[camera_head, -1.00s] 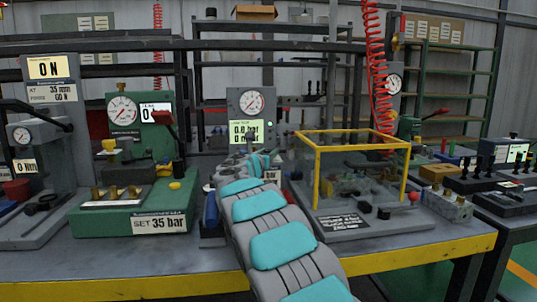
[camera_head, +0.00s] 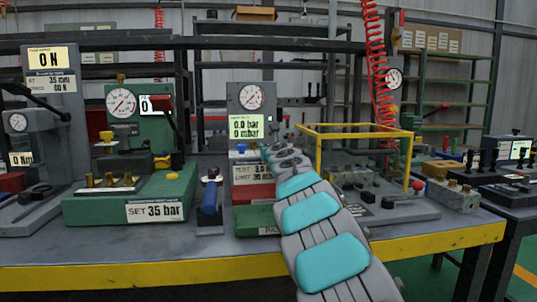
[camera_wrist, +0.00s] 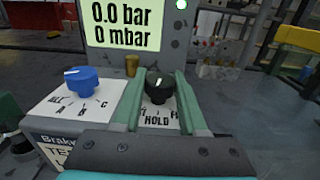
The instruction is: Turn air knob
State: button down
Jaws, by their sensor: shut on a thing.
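The black knob (camera_wrist: 159,82) sits upright on a white dial plate marked HOLD in the wrist view; other marks are partly hidden by my fingers. My gripper (camera_wrist: 160,98) is shut on this knob, one green finger on each side. In the head view my gripper (camera_head: 275,152) is at the front of the grey gauge unit (camera_head: 239,95), small and partly hidden by my arm. A blue knob (camera_wrist: 81,79) stands left of my gripper, on a plate marked with letters such as A, B and C. I cannot read which knob is labelled air.
A display (camera_wrist: 127,22) behind the knobs reads 0.0 bar and 0 mbar. A yellow-framed clear box (camera_head: 319,147) stands right of my arm. A blue-handled tool (camera_head: 210,197) and a green SET 35 bar unit (camera_head: 100,206) are to the left.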

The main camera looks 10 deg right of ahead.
jog(key=shift+n+y, duration=0.5)
jog(key=shift+y, duration=0.2)
jog(key=shift+c, duration=2.2)
grip_release()
jog(key=shift+b, duration=0.35)
jog(key=s+b, duration=0.4)
jog(key=s, duration=0.3)
jog(key=shift+s+d+b, duration=0.3)
jog(key=shift+s+d, duration=0.05)
